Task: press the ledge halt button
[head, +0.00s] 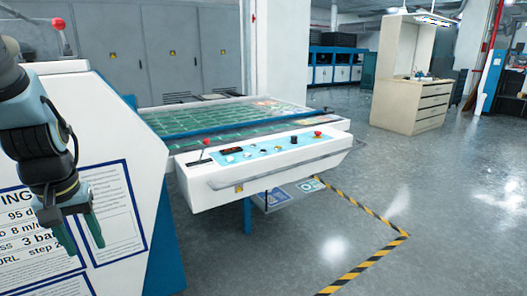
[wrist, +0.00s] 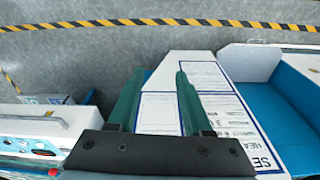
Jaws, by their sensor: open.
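A red mushroom button (head: 317,134) stands on the right end of a blue control panel (head: 255,147) on a white ledge (head: 290,168) in the head view. Another red button (head: 58,23) sits on top of the white machine housing (head: 110,110) at the left; I cannot tell from labels which is called the halt button. My gripper (head: 78,233) hangs at the far left, fingers down, in front of the housing's printed sheets and well apart from the ledge. In the wrist view its green fingers (wrist: 158,78) are spread and empty. Part of a control panel (wrist: 35,148) shows at lower left there.
A red-topped lever (head: 205,150) stands at the panel's left end. A rail runs along the ledge front. A green-patterned bed (head: 215,115) lies behind. Yellow-black tape (head: 360,265) marks the floor. A wooden bench (head: 410,100) stands far right. Floor right of the ledge is open.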

